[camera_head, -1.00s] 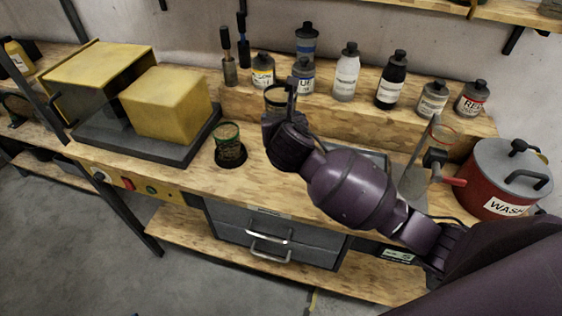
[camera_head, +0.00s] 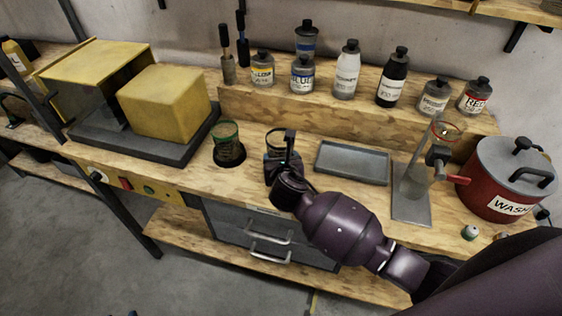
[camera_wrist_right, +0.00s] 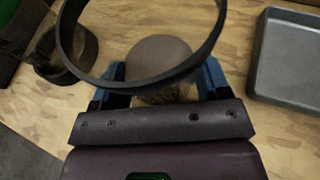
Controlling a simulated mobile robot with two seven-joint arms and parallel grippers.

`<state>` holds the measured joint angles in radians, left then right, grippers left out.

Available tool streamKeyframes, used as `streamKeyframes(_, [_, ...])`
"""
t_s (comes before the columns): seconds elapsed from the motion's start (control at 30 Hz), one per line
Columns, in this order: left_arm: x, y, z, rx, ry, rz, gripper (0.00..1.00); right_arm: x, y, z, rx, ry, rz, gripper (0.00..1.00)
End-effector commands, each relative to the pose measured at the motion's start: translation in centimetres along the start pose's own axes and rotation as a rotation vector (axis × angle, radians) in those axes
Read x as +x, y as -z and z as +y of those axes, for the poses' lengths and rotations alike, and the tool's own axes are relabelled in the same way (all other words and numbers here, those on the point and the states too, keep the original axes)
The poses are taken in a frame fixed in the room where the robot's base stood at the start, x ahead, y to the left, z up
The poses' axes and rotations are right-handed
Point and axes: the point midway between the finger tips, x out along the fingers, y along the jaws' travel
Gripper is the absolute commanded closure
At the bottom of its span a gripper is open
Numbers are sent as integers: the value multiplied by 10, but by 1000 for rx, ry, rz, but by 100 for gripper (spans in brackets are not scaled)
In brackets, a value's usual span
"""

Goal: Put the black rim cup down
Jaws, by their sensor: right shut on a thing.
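The black rim cup (camera_head: 281,134) is at the middle of the workbench in the head view, upright as far as I can tell and partly hidden by my gripper. My right gripper (camera_head: 283,163) is shut on it. In the right wrist view the black rim (camera_wrist_right: 218,35) shows as a large ring, with the blue fingers (camera_wrist_right: 163,82) on either side below it. I cannot tell whether the cup's bottom touches the bench top. My left gripper is not in view.
A green-rimmed cup (camera_head: 226,134) stands on a dark round base to the left. A grey tray (camera_head: 352,164) lies to the right, then a metal stand (camera_head: 411,205) and a red pot (camera_head: 497,190). Several bottles (camera_head: 346,72) line the raised shelf behind.

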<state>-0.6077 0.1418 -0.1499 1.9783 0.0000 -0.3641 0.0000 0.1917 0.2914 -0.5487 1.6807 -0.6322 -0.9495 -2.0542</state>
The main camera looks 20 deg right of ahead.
Motion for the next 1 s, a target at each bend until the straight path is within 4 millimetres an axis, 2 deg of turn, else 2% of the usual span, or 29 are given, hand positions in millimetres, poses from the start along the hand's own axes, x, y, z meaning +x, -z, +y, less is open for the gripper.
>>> streamKeyframes(0.4, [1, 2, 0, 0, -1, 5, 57, 3, 6, 0, 1, -1, -1, 60])
streamKeyframes(0.43, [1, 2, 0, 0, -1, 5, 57, 3, 7, 0, 1, -1, 0, 29])
streamKeyframes(0.6, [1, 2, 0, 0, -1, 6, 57, 3, 7, 0, 1, -1, 0, 5])
streamKeyframes(0.93, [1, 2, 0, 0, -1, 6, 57, 2, 4, 0, 1, 0, -1, 5])
streamKeyframes(1.0, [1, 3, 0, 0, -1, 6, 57, -4, 5, 0, 0, -1, 0, 5])
